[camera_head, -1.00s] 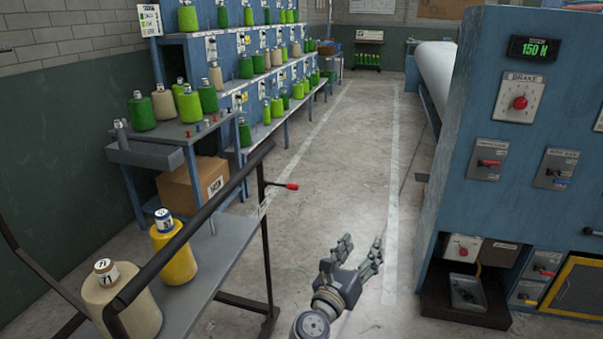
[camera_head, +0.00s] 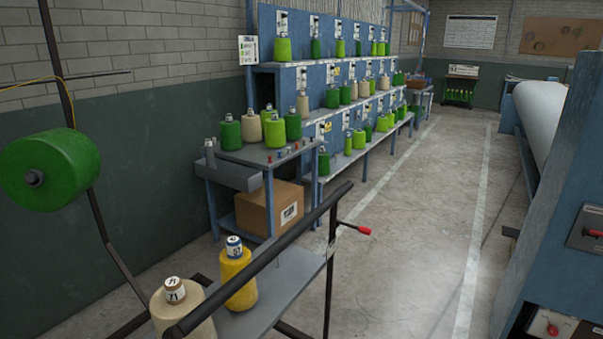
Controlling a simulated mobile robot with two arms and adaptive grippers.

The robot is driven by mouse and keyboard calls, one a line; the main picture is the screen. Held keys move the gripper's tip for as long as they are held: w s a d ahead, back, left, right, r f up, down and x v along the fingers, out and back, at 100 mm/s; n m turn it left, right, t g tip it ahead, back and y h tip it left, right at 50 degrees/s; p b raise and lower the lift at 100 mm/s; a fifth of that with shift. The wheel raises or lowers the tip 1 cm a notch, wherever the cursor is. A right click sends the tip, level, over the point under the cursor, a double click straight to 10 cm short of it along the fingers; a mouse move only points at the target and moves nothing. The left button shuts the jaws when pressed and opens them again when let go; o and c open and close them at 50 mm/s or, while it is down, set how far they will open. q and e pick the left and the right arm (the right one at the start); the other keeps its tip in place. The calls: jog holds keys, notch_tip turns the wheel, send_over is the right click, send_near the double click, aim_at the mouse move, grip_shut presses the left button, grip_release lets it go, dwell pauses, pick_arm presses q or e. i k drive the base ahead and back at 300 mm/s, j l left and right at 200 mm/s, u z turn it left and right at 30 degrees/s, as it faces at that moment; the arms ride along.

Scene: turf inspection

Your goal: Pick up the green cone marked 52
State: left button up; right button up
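Green cones are in several places, and I cannot read the number 52 on any of them. A large dark green cone (camera_head: 48,170) is mounted sideways on a dark post at the left. Green cones, among them a dark green one (camera_head: 230,133) and a light green one (camera_head: 275,131), stand upright with a beige cone on the small grey table (camera_head: 262,157). More green cones (camera_head: 332,97) stand in rows on the blue rack (camera_head: 300,77). Neither of my grippers is in view.
A cart (camera_head: 290,290) with a black handle bar stands in front, carrying a beige cone (camera_head: 178,308) marked 71 and a yellow cone (camera_head: 237,275). A cardboard box (camera_head: 268,208) sits under the small table. A blue machine (camera_head: 553,200) stands at right. The floor aisle (camera_head: 425,210) between is clear.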

aim_at(293, 119)
jog(key=i+l, duration=0.3)
jog(key=i+l+u, duration=0.1)
jog(key=i+l, duration=0.2)
jog(key=l, duration=0.25)
jog(key=i+l, duration=0.3)
jog(key=l, duration=0.15)
jog(key=i+l+u, duration=0.1)
jog(key=i+l, duration=0.2)
jog(key=i+l+u, duration=0.15)
jog(key=i+l, duration=0.35)
jog(key=i+l+u, duration=0.15)
jog(key=i+l, duration=0.35)
jog(key=i+l+u, duration=0.15)
jog(key=i+l, duration=0.35)
jog(key=l, duration=0.15)
jog(key=i+l+u, duration=0.1)
jog(key=i+l, duration=0.3)
jog(key=i+l+u, duration=0.15)
jog(key=i+l, duration=0.2)
jog(key=i+l+u, duration=0.1)
jog(key=i+l, duration=0.25)
jog(key=l, duration=0.2)
jog(key=i+l+u, duration=0.15)
jog(key=i+l, duration=0.2)
jog(key=l, duration=0.15)
